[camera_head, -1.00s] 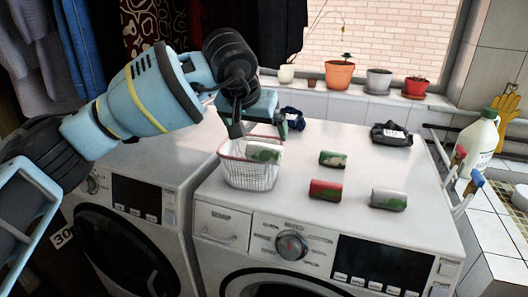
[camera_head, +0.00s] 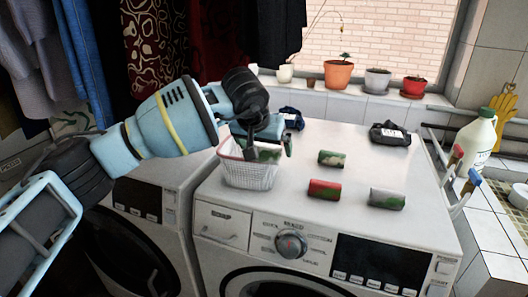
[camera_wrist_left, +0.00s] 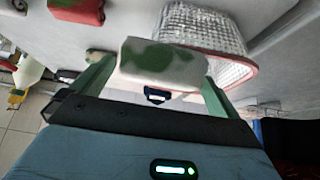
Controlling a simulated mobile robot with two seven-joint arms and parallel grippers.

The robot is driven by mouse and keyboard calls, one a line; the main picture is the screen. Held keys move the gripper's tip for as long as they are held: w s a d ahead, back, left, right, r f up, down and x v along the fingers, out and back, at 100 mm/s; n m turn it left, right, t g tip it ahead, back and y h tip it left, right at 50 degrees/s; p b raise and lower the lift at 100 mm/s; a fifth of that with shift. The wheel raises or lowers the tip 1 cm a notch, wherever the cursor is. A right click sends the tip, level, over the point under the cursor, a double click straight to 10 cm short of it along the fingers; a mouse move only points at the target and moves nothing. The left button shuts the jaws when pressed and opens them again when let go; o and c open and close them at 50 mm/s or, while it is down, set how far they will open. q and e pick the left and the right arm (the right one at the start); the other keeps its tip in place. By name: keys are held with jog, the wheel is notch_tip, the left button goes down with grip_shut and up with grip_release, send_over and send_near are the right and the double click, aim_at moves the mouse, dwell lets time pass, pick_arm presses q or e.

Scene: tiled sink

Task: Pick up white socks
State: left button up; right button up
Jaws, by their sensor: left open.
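A white roll with green patches (camera_wrist_left: 160,62), seemingly rolled socks, lies between the fingers of my left gripper (camera_wrist_left: 158,85) in the left wrist view. The gripper is open, with one finger on each side of the roll. In the head view my left gripper (camera_head: 266,150) is at the white wire basket with a pink rim (camera_head: 248,177) and mostly hides that roll. I cannot tell whether the fingers touch it. Another white and green roll (camera_head: 387,199) lies at the front right of the washer top. My right gripper is not in view.
A green and cream roll (camera_head: 332,158) and a red and green roll (camera_head: 325,189) lie on the washer top (camera_head: 350,225). A black bundle (camera_head: 390,135) and a blue bundle (camera_head: 292,118) lie farther back. A white bottle (camera_head: 475,143) stands at right.

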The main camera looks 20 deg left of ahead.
pick_arm(q)
jog(key=c, duration=1.1)
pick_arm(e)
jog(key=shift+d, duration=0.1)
pick_arm(q)
jog(key=shift+r, duration=0.1)
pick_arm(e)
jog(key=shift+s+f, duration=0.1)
pick_arm(q)
jog(key=shift+r, duration=0.5)
notch_tip(320, 180, up, 2)
jog(key=shift+r+b, duration=0.1)
jog(key=shift+b, duration=0.25)
jog(key=s+d, duration=0.1)
jog(key=s, duration=0.4)
jog(key=s+r, duration=0.1)
jog(key=s, duration=0.4)
jog(key=s+d, duration=0.1)
jog(key=s, duration=0.4)
jog(key=shift+s+d+r, duration=0.3)
jog(key=shift+s+d, duration=0.05)
jog(key=shift+s, duration=0.05)
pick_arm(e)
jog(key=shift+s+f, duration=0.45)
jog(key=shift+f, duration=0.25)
